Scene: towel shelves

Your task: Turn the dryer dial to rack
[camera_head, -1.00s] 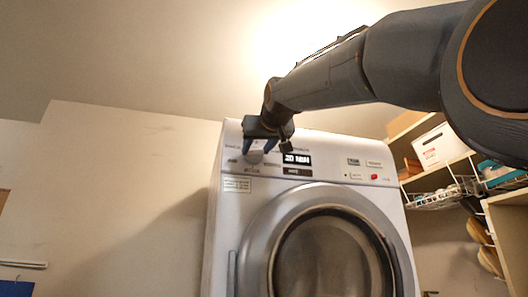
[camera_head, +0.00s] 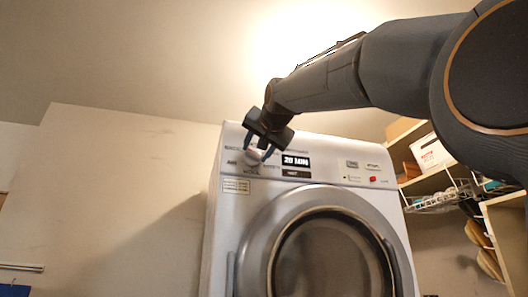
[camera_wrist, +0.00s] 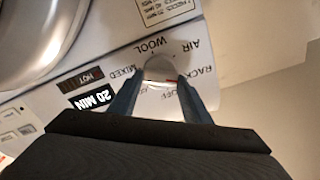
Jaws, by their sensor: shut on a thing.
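The white dryer (camera_head: 222,215) stands in front of me with its round door shut. Its dial (camera_head: 253,157) is a pale round knob at the upper left of the panel, also seen in the wrist view (camera_wrist: 160,68). Labels WOOL, AIR, RACK, OFF and MIXED ring it. A red mark shows on the dial's lower right edge, on the side of the RACK and OFF labels. My gripper (camera_head: 258,152) is shut on the dial, one finger on each side, seen close in the wrist view (camera_wrist: 158,82). The fingers and palm partly hide the lower labels.
A display (camera_head: 296,161) reading 20 MIN sits right of the dial, with a HOT field (camera_head: 296,174) below. A red button (camera_head: 373,179) is farther right. Shelves with a white box (camera_head: 430,152) and a wire basket (camera_head: 435,200) stand at the right.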

